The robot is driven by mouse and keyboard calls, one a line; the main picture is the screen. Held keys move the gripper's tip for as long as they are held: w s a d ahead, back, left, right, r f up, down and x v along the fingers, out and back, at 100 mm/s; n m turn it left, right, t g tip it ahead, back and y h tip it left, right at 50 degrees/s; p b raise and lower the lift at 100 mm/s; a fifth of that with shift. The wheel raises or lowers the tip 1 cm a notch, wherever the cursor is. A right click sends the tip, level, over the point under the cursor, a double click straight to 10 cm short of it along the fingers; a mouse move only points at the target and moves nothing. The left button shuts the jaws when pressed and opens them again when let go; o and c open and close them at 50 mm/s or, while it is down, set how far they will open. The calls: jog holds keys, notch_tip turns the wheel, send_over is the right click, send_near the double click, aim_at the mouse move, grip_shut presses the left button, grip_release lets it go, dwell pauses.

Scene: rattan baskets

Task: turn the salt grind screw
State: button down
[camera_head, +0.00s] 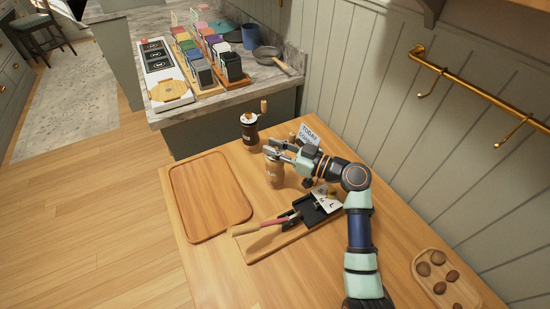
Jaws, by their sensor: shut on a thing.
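A small brown wooden grinder (274,174) stands upright on the wooden table, and I take it to be the salt grinder. My gripper (271,152) reaches in from the right and is shut on the top of the grinder, where the screw sits. The fingers cover most of the screw, so its shape and angle are hidden. The grinder's body below the fingers stays visible and rests on the table.
A taller dark grinder with a crank (250,130) stands just behind. A small sign (309,136) is behind my wrist. An empty wooden tray (209,196) lies left. A board with tools (246,246) lies in front. A tray of brown, round items (420,278) is at right.

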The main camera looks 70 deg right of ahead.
jog(key=shift+n+y+b, duration=0.4)
jog(key=shift+y+b, duration=0.05)
jog(key=shift+y, duration=0.15)
jog(key=c, duration=1)
grip_release()
